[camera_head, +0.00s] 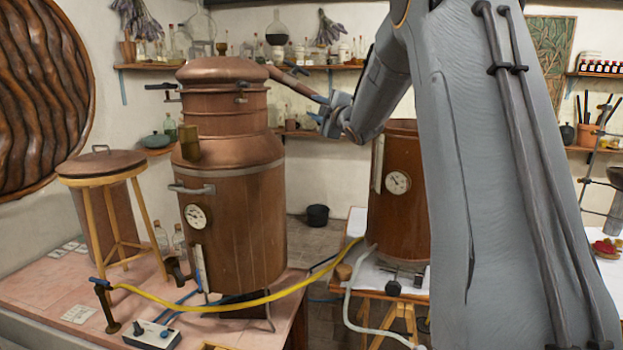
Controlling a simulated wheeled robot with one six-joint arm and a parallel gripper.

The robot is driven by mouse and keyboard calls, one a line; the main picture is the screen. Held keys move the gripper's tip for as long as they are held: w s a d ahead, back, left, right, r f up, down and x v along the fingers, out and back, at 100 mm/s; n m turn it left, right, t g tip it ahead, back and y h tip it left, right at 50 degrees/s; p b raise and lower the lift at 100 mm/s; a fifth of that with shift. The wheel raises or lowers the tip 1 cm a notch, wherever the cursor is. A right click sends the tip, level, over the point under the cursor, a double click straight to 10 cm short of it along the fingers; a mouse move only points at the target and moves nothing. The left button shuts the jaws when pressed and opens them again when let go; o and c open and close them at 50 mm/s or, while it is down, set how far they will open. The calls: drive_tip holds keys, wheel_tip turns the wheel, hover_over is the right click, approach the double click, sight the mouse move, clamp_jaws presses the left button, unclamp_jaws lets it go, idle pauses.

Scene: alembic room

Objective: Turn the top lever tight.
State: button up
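The copper still (232,190) stands on the pink-topped table at the left. A dark lever (160,87) sticks out at the left of its top section, and a smaller dark lever (241,86) sits on the front of that section. Another dark handle (294,68) is at the upper right, by the copper pipe (298,86) that slopes down from the lid. My gripper (324,108) is by the lower end of this pipe, right of the still and apart from the levers. Its blue fingers look parted, with no held object visible. Whether it touches the pipe is unclear.
A second copper vessel (397,200) stands at the right, partly behind my arm. A wooden stool (104,180), a yellow hose (240,304) and a control box (152,334) are at the left. Shelves with glassware line the back wall. My arm hides much of the right side.

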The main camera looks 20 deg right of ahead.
drive_tip(key=s+a+f+m+g+h+b, duration=0.1)
drive_tip(key=s+a+f+m+g, duration=0.1)
drive_tip(key=f, duration=0.7)
drive_tip(key=s+a+f+m+g+h+b, duration=0.2)
drive_tip(key=s+f+m, duration=0.3)
drive_tip(key=f, duration=0.5)
drive_tip(key=shift+s+a+g+b, duration=0.2)
drive_tip(key=shift+s+g+b, duration=0.1)
drive_tip(key=shift+s+g, duration=0.3)
drive_tip(key=shift+w, duration=0.1)
drive_tip(key=s+a+f+m+g+b, duration=0.1)
drive_tip(key=s+a+f+m+g, duration=0.2)
drive_tip(key=s+f, duration=0.5)
drive_tip(key=s+a+f+m+g+b, duration=0.1)
drive_tip(key=s+a+f+m+g, duration=0.2)
drive_tip(key=s, duration=1.4)
drive_tip(key=s+a+f+m+g+y+b, duration=0.1)
drive_tip(key=s+a+f+m+g, duration=0.2)
drive_tip(key=s+f, duration=1)
drive_tip(key=a+g, duration=0.3)
drive_tip(key=shift+a+f, duration=0.15)
